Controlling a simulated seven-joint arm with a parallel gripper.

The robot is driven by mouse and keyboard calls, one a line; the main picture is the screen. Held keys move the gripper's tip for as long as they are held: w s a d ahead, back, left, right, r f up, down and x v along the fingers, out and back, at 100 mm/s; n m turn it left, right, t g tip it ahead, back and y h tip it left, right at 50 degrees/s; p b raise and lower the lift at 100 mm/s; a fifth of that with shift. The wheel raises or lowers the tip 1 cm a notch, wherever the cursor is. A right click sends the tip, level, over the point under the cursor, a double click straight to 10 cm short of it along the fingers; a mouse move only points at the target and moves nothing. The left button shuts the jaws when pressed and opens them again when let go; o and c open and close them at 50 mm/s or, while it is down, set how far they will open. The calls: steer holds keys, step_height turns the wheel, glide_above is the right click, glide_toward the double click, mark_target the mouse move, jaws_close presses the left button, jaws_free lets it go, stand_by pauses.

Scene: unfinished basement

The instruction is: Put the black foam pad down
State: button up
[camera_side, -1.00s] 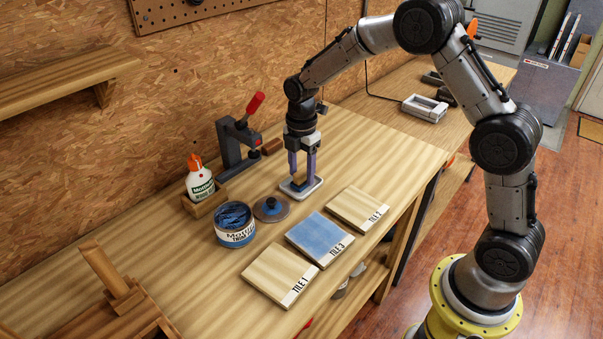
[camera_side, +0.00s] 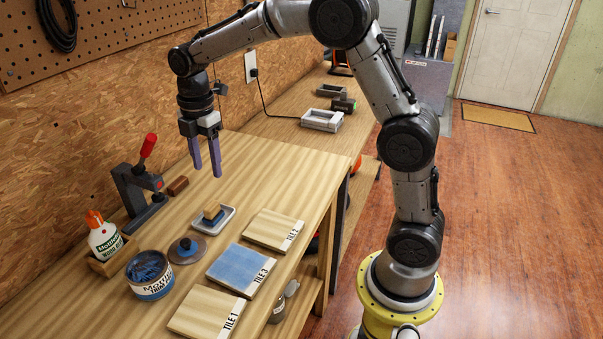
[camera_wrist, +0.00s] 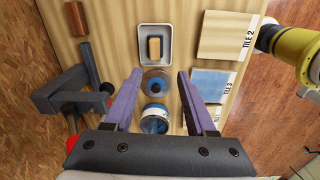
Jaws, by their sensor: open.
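The foam pad (camera_side: 213,219) shows as a dark base under a tan wooden block. It rests in a shallow light-grey tray (camera_side: 228,226) on the workbench. In the wrist view the tan block (camera_wrist: 154,47) is seen from above inside the tray (camera_wrist: 142,31), and it hides most of the dark part. My gripper (camera_side: 206,171) is open and empty. It hangs above the bench, up and behind the tray in the side view, its purple fingers apart and clear of the pad.
An open can with blue contents (camera_side: 150,275) and a round lid (camera_side: 187,250) stand near the tray. Tile 1 (camera_side: 203,311), blue tile 3 (camera_side: 241,267) and tile 2 (camera_side: 272,229) line the front edge. A clamp (camera_side: 137,192) and glue bottle (camera_side: 103,236) stand behind.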

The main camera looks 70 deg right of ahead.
steer(key=s+r+m+t, duration=0.1)
steer(key=s+r+m, duration=0.25)
steer(key=s, duration=0.35)
steer(key=s+a+r+m+t, duration=0.1)
steer(key=s+r+m, duration=0.1)
steer(key=s+m, duration=0.3)
steer(key=s+r+m+t, duration=0.2)
steer(key=s+m, duration=0.1)
steer(key=s, duration=0.5)
steer(key=s+f+m+t, duration=0.1)
steer(key=s+f+m, duration=0.1)
steer(key=s+m, duration=0.3)
steer(key=s, duration=0.2)
steer(key=shift+s+a+f, duration=0.2)
steer(key=shift+s+f, duration=0.05)
steer(key=shift+s, duration=0.05)
